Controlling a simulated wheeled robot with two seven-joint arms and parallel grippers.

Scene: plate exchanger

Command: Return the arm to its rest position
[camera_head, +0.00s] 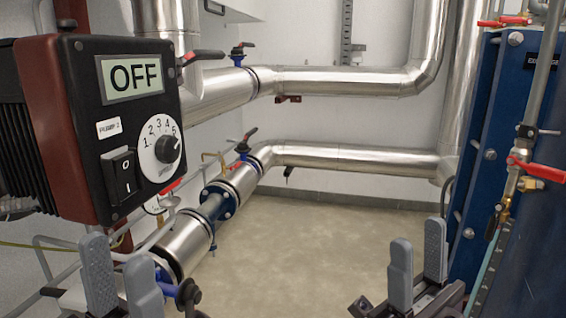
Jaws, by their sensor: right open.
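My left gripper (116,251) is at the lower left, with its two grey fingers pointing up and a gap between them. It is open and looks empty, below the pump control box (125,125). My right gripper (418,235) is at the lower right, also with its fingers up and apart, open and empty. It is left of the blue plate exchanger (485,140). Most of both arms is out of view below. The control box display (131,77) reads OFF. Its dial (167,149) has a numbered scale, and a black rocker switch (124,175) sits beside it.
Silver pipes (340,157) run along the back wall and down the left, with dark-handled valves (240,50). A red-handled valve (537,169) and a grey pipe stand before the exchanger at the right. The beige floor (310,240) between the grippers is clear.

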